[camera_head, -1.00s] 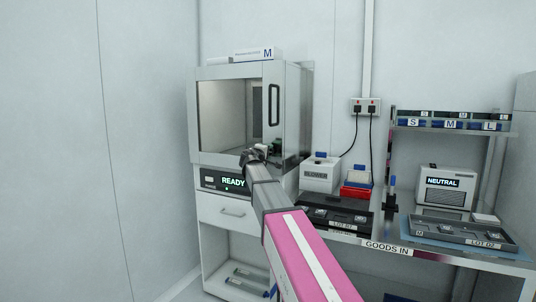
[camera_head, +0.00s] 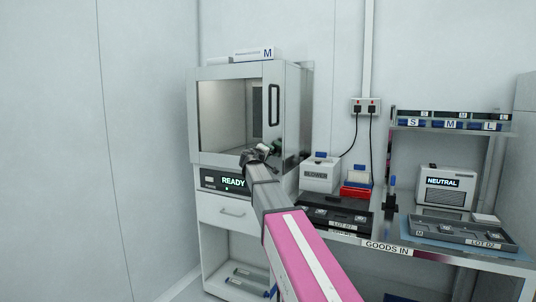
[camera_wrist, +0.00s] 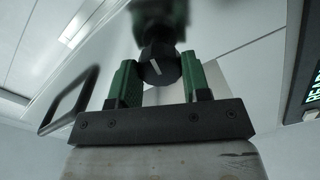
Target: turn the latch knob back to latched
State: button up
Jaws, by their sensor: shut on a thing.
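The latch knob (camera_wrist: 160,70) is dark and faceted, with a short white mark that lies slanted in the wrist view. My gripper (camera_wrist: 158,82) has green fingers, one on each side of the knob, and is shut on it. In the head view my gripper (camera_head: 272,150) is at the front of the test handler (camera_head: 225,74), below the door handle (camera_head: 274,105). My wrist and gripper hide the knob there. The handler's door looks closed, and its display (camera_head: 233,182) reads READY.
A bench to the right holds a white box (camera_head: 320,175), a red bin (camera_head: 356,191), a dark tray (camera_head: 335,217) and a unit reading NEUTRAL (camera_head: 445,186). The door handle also shows left of my gripper in the wrist view (camera_wrist: 70,102). Wall and floor at left are clear.

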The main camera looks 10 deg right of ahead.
jog(key=shift+m, duration=1.6)
jog(key=shift+m, duration=1.6)
